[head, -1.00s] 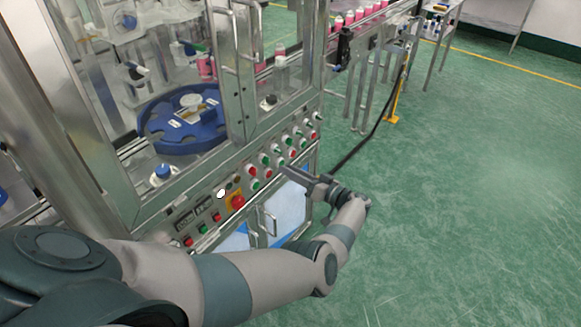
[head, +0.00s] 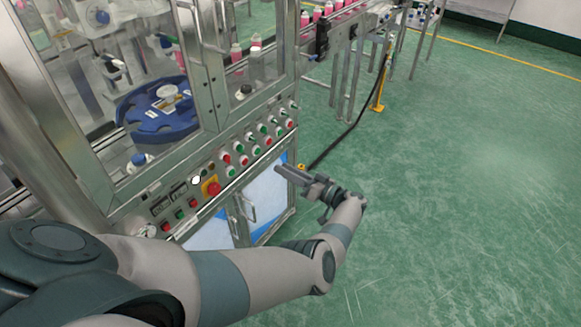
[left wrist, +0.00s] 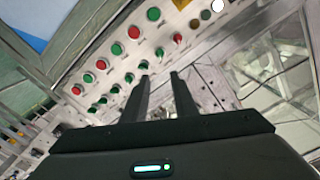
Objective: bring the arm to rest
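My left gripper (head: 281,173) is in front of the machine's lower cabinet doors, just below the right part of the control panel (head: 228,178). In the left wrist view, the two dark fingers of my left gripper (left wrist: 160,77) stand apart with nothing between them. The panel's red and green buttons and switches lie beyond the fingertips there. I see no contact with the panel, though the exact distance is hard to tell. The left arm is bent, with its forearm reaching up and right. My right gripper is not in view.
The machine has a red emergency stop (head: 212,188), a blue rotary table (head: 158,120) behind glass, and cabinet doors (head: 265,195). A conveyor (head: 345,22) with pink bottles runs at the back. A black cable (head: 350,130) lies on the floor. Open green floor (head: 460,190) is on the right.

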